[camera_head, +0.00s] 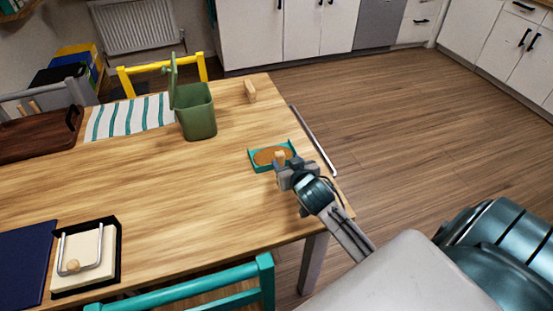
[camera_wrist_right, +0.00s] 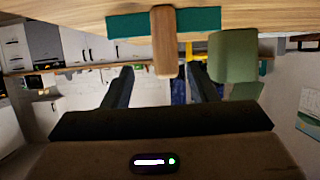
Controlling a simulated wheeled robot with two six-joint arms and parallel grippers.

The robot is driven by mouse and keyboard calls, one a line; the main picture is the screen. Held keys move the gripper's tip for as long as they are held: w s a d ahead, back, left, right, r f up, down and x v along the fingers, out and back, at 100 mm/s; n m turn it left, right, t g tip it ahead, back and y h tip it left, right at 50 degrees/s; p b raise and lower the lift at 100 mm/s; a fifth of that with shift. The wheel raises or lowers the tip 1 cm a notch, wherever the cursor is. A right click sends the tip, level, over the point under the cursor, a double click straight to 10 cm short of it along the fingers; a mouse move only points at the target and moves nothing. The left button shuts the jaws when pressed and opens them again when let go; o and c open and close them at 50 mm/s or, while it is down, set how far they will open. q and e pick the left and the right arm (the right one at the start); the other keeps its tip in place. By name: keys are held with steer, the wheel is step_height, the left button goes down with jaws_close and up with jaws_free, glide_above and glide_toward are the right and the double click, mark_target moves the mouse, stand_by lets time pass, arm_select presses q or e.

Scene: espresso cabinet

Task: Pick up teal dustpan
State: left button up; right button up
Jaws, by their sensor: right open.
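The teal dustpan (camera_head: 251,163) lies on the wooden table near its right edge, with a brown oval area inside it. Its short wooden handle (camera_head: 280,156) points toward my right gripper (camera_head: 284,169). In the right wrist view the teal edge of the dustpan (camera_wrist_right: 200,21) shows at the top, and the wooden handle (camera_wrist_right: 163,45) reaches down toward the space between the fingers of my right gripper (camera_wrist_right: 161,72). The fingers are apart, with visible gaps on both sides of the handle. My left gripper is not in view.
A green bin (camera_head: 196,112) with its lid raised stands behind the dustpan. A small wooden block (camera_head: 250,91) stands near the far edge. A metal bar (camera_head: 314,140) runs along the right edge. A napkin holder (camera_head: 112,243) is front left. The table's middle is clear.

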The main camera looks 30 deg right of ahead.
mark_target(281, 159)
steer(key=shift+w+f, duration=0.1)
steer(key=shift+w, duration=0.25)
steer(key=x, duration=0.2)
steer(key=p+x, duration=0.1)
steer(key=x, duration=0.1)
steer(key=shift+w+a, duration=0.2)
steer(key=shift+a, duration=0.05)
steer(key=shift+w+d+f, duration=0.1)
steer(key=shift+w+f, duration=0.1)
steer(key=shift+w, duration=0.05)
steer(key=shift+c, duration=0.2)
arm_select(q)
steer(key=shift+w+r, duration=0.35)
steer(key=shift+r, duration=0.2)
arm_select(e)
steer(key=c, duration=1.1)
